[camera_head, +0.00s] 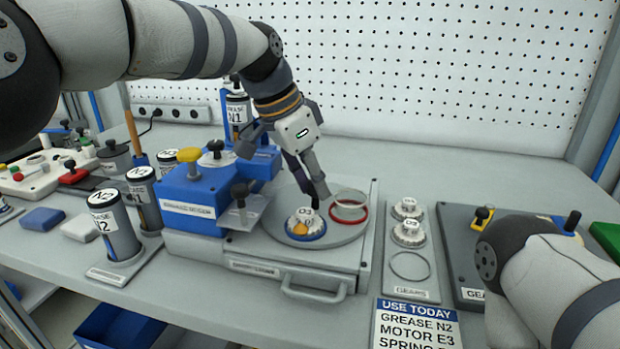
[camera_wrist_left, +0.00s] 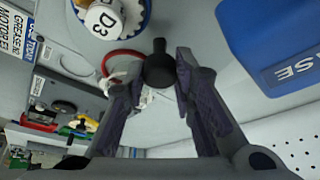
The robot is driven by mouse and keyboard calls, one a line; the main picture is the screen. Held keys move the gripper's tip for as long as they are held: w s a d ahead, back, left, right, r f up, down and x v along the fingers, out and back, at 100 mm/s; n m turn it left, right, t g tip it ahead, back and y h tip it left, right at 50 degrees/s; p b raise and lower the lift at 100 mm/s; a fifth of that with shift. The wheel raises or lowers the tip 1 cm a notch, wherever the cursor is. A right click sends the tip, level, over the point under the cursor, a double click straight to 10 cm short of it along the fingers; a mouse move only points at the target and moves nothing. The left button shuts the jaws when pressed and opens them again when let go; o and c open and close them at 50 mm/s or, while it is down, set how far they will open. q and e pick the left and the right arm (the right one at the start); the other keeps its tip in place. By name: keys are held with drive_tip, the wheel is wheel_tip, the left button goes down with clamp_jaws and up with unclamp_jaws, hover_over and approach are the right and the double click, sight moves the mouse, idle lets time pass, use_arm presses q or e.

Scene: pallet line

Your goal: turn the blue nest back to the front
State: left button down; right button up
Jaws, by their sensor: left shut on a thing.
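The round grey turntable (camera_head: 330,236) carries a blue nest (camera_head: 305,239) toward its front and a red nest (camera_head: 349,219) at its right. A white part marked D3 (camera_head: 304,216) with an orange patch sits in the blue nest. The red nest looks empty, with a pale ring at its top. My left gripper (camera_head: 318,197) reaches down at the turntable, behind the blue nest. It is shut on a black knob (camera_wrist_left: 159,66), which shows between its fingers in the left wrist view. The D3 part (camera_wrist_left: 104,18) and blue rim also show there. My right gripper is outside the picture.
A blue grease machine (camera_head: 192,205) stands left of the turntable, with grease canisters beside it. A gears tray (camera_head: 412,288) and a dark plate (camera_head: 462,255) are at the right. A drawer handle (camera_head: 315,292) sticks out in front. My right arm covers the lower right.

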use_arm(q)
drive_tip(key=shift+f, duration=0.1)
idle(0.4)
drive_tip(key=c, duration=1.3)
unclamp_jaws()
drive_tip(key=shift+c, duration=0.2)
drive_tip(key=v, duration=1.2)
drive_tip(key=shift+s+d, duration=0.1)
